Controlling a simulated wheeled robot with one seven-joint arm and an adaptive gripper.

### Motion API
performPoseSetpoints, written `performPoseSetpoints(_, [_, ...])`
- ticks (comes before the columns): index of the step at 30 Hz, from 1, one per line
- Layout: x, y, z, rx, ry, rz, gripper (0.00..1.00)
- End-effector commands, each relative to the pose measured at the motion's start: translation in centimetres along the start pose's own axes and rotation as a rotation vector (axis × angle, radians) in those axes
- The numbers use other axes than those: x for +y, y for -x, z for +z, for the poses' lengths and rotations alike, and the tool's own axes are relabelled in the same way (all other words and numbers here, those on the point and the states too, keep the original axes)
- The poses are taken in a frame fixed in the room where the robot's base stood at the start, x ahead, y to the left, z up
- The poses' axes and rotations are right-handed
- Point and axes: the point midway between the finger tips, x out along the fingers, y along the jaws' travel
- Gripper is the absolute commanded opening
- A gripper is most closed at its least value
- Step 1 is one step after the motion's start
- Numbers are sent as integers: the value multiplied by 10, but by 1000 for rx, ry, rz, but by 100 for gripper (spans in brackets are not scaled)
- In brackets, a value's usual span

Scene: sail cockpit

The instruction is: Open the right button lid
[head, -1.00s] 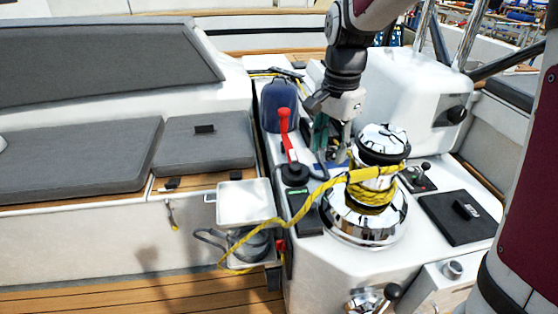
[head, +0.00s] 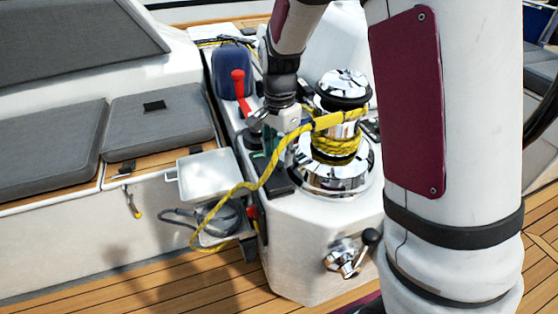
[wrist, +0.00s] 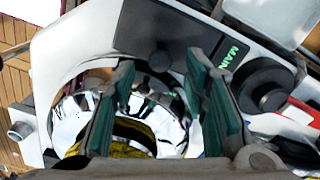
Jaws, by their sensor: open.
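My gripper (wrist: 165,95) is open and empty in the wrist view, with its two green-padded fingers spread over the edge of a chrome winch. A round black cap (wrist: 262,88), possibly a button lid, lies to the right of the right finger, beside a black plate marked "MAIN" (wrist: 232,60). A smaller dark round knob (wrist: 160,60) shows beyond the fingertips. I cannot tell which of these is the right button lid.
The chrome winch (head: 335,180) with yellow rope (head: 266,180) stands close to my gripper. A red lever (head: 240,84) is behind on the left. A white tray-like box (head: 205,176) sits in front left. A chrome handle (head: 350,255) juts from the console's front.

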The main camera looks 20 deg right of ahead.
Motion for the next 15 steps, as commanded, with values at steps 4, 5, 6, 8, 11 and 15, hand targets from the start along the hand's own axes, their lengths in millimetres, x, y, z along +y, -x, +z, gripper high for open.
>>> performPoseSetpoints(4, [0,-18,0,0,0,1,41])
performPoseSetpoints(5, [0,-20,0,0,0,1,41])
performPoseSetpoints(6, [0,-22,0,0,0,1,41])
performPoseSetpoints(8, [0,-24,0,0,0,1,41])
performPoseSetpoints(11, [0,-26,0,0,0,0,41])
performPoseSetpoints(15, [0,-25,0,0,0,0,41])
